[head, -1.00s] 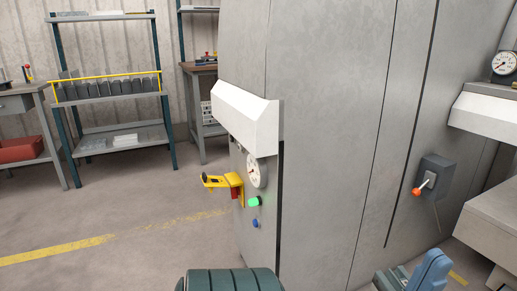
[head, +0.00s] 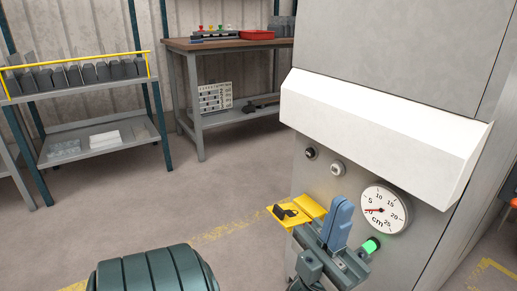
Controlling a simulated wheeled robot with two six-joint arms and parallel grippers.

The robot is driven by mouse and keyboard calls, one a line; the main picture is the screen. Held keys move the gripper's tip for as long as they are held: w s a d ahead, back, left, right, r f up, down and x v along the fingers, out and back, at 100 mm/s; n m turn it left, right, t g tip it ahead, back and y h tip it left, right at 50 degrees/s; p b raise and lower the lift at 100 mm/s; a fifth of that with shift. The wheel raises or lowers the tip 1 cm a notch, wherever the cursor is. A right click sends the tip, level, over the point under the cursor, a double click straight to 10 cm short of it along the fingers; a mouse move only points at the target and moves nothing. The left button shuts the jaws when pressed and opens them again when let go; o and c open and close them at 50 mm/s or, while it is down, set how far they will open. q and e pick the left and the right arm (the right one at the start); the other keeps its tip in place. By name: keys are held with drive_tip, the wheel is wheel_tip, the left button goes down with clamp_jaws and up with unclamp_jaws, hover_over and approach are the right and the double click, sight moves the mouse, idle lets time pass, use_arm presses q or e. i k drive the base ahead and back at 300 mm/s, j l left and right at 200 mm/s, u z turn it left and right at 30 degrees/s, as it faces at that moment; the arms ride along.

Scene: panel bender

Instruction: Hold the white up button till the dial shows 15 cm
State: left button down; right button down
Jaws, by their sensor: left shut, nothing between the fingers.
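The white button (head: 337,169) sits on the machine's front panel, under the white hood. The round dial (head: 385,209), marked in cm, is to its lower right; its red needle points left, just below the 5 mark. My left gripper (head: 343,202) has blue fingers that are shut, empty and pointing up. It shows below the white button and left of the dial, apart from the button in the picture. I cannot tell its depth from the panel. My right gripper is not in view.
A black button (head: 310,153) is left of the white one. A lit green button (head: 371,245) is under the dial, close to my gripper. A yellow bracket (head: 312,206) juts out behind my gripper. The white hood (head: 385,130) overhangs the panel. Open floor lies left.

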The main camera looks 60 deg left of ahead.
sight(336, 170)
drive_tip(key=k+j, duration=0.1)
drive_tip(key=j, duration=0.3)
drive_tip(key=k+j+u, duration=0.1)
drive_tip(key=j, duration=0.3)
drive_tip(key=k+j, duration=0.1)
drive_tip(key=j, duration=0.3)
drive_tip(key=u, duration=0.05)
